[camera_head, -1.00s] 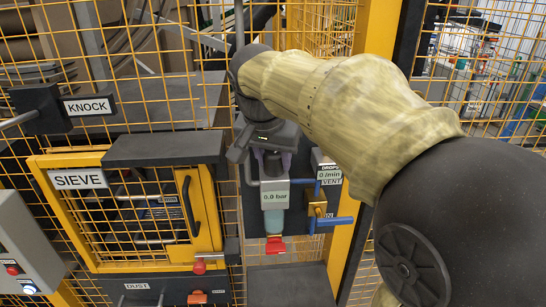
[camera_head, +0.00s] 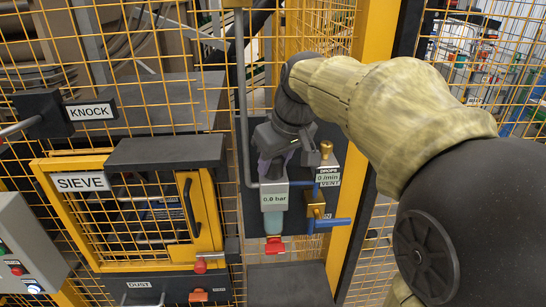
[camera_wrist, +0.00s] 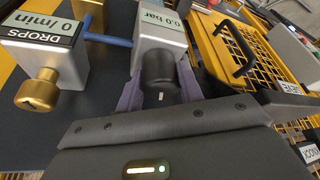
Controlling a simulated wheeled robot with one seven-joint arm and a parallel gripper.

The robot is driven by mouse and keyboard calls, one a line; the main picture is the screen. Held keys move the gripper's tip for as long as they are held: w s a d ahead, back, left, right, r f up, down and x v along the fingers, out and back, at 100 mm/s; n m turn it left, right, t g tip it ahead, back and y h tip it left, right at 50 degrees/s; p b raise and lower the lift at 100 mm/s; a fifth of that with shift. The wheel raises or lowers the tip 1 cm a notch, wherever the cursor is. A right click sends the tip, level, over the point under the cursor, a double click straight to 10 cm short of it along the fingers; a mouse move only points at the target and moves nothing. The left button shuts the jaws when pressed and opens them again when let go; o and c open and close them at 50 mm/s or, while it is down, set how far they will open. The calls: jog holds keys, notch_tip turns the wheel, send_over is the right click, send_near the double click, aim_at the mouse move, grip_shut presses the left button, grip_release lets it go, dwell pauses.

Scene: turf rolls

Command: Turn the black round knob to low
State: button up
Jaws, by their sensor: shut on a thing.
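The black round knob (camera_wrist: 160,72) sits on the end of a grey regulator block (camera_wrist: 160,42) whose display reads 0.0 bar. That block also shows in the head view (camera_head: 274,198), with a clear bowl below it. My gripper (camera_wrist: 159,84) is shut on the knob, with one purple finger on each side of it. In the head view my gripper (camera_head: 274,168) comes down onto the top of the block at a tilt and mostly hides the knob. No low marking can be read on the knob.
Right of the block stands a DROPS unit reading 0 /min, with a brass knob (camera_head: 326,149). Below it are a brass valve (camera_head: 316,207) and a blue handle (camera_head: 334,222). A red part (camera_head: 275,245) hangs under the bowl. The yellow SIEVE cage (camera_head: 130,215) stands left.

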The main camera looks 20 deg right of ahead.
jog(key=shift+d+n+g+y, duration=0.1)
jog(key=shift+n+g+y, duration=0.4)
jog(key=shift+n, duration=1.4)
jog(key=o, duration=1)
jog(key=shift+r, duration=0.15)
jog(key=p+v, duration=0.1)
jog(key=v, duration=1.6)
jog(key=shift+d+p, duration=0.2)
jog(key=shift+p, duration=0.15)
